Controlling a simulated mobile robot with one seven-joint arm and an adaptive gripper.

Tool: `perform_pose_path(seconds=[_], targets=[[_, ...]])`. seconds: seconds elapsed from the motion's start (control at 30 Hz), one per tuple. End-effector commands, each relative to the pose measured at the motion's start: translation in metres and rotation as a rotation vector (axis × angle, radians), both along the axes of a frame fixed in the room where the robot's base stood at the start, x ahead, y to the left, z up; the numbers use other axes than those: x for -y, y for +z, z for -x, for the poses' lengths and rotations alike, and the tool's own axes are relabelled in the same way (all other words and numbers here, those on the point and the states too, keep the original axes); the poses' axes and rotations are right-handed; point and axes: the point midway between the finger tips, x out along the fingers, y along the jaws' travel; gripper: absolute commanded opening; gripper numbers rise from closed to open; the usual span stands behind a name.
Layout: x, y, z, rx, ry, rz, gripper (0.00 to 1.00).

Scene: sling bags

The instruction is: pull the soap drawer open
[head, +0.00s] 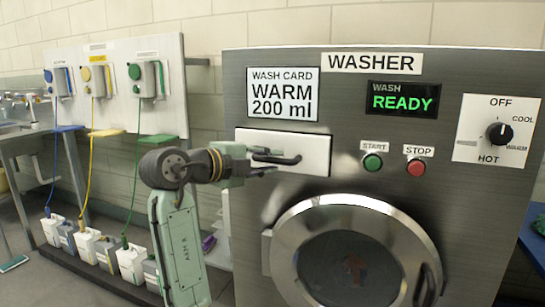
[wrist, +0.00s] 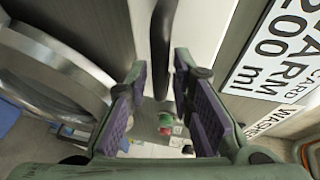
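The soap drawer (head: 312,151) is a white front panel at the upper left of the grey washer. It looks flush or nearly flush with the washer face. Its dark bar handle (head: 288,160) runs across the front. My gripper (head: 267,162) reaches in from the left, at the handle. In the wrist view the two purple-padded fingers (wrist: 162,98) stand apart, with the dark handle (wrist: 161,45) between or just beyond their tips. I cannot tell whether either finger touches it.
The round washer door (head: 350,255) lies below the drawer. A green start button (head: 372,162) and red stop button (head: 416,167) sit to its right. The display (head: 403,98) reads "WASH READY". A dispenser board (head: 120,85) with hoses and several jugs stands to the left.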

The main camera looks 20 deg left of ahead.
Motion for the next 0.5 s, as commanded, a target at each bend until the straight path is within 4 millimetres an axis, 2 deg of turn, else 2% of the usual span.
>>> perform_pose_path(seconds=[0.2,0.5], targets=[[0.007,-0.003,-0.015,0.0,0.0,0.001,0.21],[0.007,-0.003,-0.015,0.0,0.001,0.001,0.19]])
